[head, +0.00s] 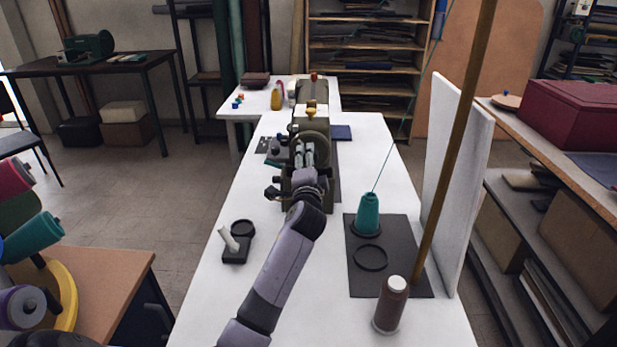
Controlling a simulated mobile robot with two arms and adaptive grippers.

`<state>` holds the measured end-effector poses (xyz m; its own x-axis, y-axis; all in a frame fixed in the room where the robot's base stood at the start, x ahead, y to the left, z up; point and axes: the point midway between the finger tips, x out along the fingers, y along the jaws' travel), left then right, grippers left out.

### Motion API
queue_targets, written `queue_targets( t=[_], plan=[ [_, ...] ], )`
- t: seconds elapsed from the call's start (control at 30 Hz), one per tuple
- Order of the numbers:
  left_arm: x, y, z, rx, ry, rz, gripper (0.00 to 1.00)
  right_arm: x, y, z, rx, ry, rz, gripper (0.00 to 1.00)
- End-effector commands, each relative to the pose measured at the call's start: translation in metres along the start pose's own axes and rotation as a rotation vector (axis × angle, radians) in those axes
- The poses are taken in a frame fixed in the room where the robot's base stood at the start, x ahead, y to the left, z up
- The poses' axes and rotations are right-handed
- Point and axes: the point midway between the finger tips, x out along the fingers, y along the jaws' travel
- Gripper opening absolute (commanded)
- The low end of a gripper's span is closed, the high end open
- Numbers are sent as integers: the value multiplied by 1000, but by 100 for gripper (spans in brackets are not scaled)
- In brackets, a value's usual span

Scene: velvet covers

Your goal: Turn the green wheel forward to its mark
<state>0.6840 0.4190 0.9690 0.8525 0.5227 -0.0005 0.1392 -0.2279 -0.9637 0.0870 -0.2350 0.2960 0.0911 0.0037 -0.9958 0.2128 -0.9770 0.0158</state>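A dark olive-green sewing machine (311,92) stands on the white table, with its near end toward me. A round olive-green wheel (318,125) shows at that end, partly hidden by my gripper. My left arm reaches up from the bottom, and my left gripper (307,150) is right in front of the wheel's lower part. Its two fingers point away from me. I cannot tell whether they touch the wheel or how far apart they are. No mark on the wheel can be made out. My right gripper is not in view.
A teal thread cone (368,215) stands on a dark mat (386,285) at right, its thread running upward. A brown spool (390,305) and wooden pole (455,150) are near it. A white panel (457,180) edges the table's right. A small black holder (236,248) sits left of my arm.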

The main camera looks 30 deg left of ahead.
Motion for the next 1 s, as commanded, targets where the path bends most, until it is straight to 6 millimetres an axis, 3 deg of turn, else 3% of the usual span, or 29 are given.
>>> queue_targets(
  t=[0.2, 0.43, 0.6, 1.0],
  plan=[
    [-49, 1, 0, -1, 1, 2, 58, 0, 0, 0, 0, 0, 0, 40],
    [-86, 1, 0, 0, 1, 2, 58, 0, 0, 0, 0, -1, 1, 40],
    [-96, 0, 0, 1, 0, 1, 58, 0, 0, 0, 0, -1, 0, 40],
    [-97, 0, 0, 0, 0, 1, 58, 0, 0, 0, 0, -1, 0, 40]
  ],
)
